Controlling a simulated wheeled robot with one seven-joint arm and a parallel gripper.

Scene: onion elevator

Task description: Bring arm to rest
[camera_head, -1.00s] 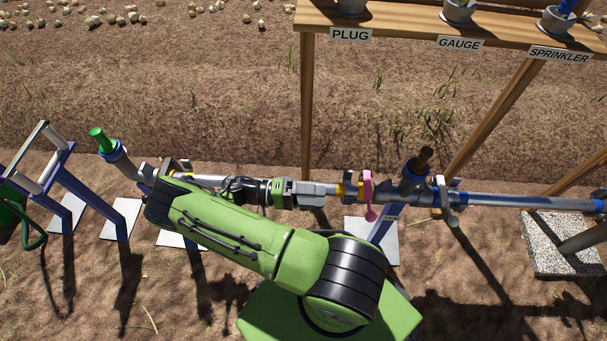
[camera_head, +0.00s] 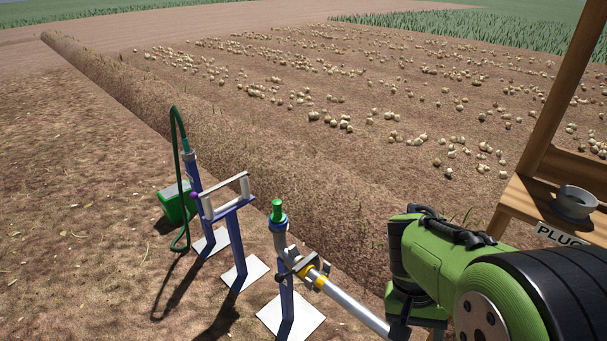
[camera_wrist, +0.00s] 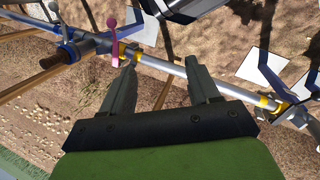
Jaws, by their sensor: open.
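My arm (camera_head: 445,265) shows at the right of the head view, bent, with its green and black links in front of the rack's left post. My gripper (camera_wrist: 161,66) is in the wrist view, its two dark fingers apart with nothing between them. Beyond the fingertips runs a grey pipe (camera_wrist: 172,68) with yellow bands; whether the fingertips touch it I cannot tell, but they are not closed around it. The pipe (camera_head: 350,303) also shows in the head view, partly hidden by my arm. The fingers are not clearly visible in the head view.
A pink-handled valve (camera_wrist: 113,38) and a brown-capped fitting (camera_wrist: 57,59) lie left along the pipe. A green-capped riser (camera_head: 278,215), blue stands (camera_head: 237,245) and a green box (camera_head: 177,202) stand left. The wooden rack (camera_head: 517,205) is at right.

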